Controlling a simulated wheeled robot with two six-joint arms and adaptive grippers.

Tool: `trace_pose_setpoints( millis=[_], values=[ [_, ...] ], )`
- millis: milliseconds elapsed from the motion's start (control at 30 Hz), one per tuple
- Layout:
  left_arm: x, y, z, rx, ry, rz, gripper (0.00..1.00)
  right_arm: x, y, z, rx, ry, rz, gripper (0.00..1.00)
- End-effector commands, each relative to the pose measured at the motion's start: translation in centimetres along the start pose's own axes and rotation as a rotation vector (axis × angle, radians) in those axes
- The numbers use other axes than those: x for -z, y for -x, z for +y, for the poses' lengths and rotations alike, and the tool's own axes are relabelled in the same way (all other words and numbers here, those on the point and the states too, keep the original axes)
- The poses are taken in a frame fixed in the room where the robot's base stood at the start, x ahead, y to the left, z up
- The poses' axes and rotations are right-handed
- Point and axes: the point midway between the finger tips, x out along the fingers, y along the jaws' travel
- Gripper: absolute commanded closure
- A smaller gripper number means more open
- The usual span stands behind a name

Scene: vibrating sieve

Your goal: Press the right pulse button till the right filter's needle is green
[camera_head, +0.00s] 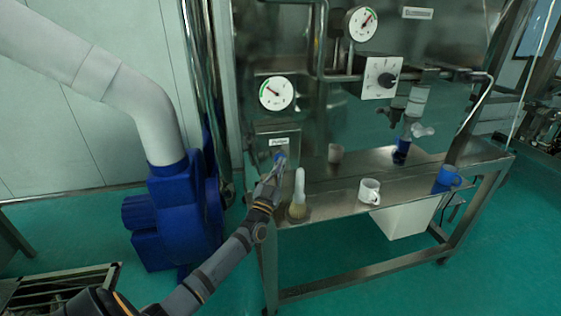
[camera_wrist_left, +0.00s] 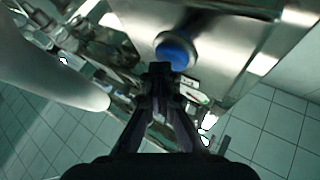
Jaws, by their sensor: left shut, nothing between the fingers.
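A blue pulse button (camera_head: 279,154) sits on a steel box below a label that seems to read "Pulse". It shows large in the left wrist view (camera_wrist_left: 176,50). My left gripper (camera_head: 277,166) is shut and empty, its fingertips at the button's lower edge; I cannot tell whether they touch it. In the wrist view the closed fingertips (camera_wrist_left: 159,70) overlap the button's rim. A round white gauge (camera_head: 276,93) hangs above the box, and a second gauge (camera_head: 361,23) is higher to the right. Their needles are too small to read surely. My right gripper is not in view.
A white upright object (camera_head: 299,187) stands close beside my left gripper on the steel bench. A white mug (camera_head: 369,191) and a blue mug (camera_head: 446,178) are farther right. A dial panel (camera_head: 380,78) is above. A blue blower (camera_head: 178,215) stands at left.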

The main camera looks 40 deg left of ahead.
Motion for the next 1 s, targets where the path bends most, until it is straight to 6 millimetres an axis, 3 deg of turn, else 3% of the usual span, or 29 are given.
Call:
trace_pose_setpoints(
  millis=[433, 733, 1000],
  values=[
    [0.1, -0.1, 0.0, 0.0, 0.0, 0.001, 1.0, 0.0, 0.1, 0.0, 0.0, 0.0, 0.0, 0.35],
    [0.9, 0.9, 0.7, 0.0, 0.001, 0.0, 1.0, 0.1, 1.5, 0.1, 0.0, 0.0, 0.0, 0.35],
    [0.8, 1.2, 0.9, 0.0, 0.0, 0.0, 1.0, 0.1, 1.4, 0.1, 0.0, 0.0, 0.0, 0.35]
  ],
)
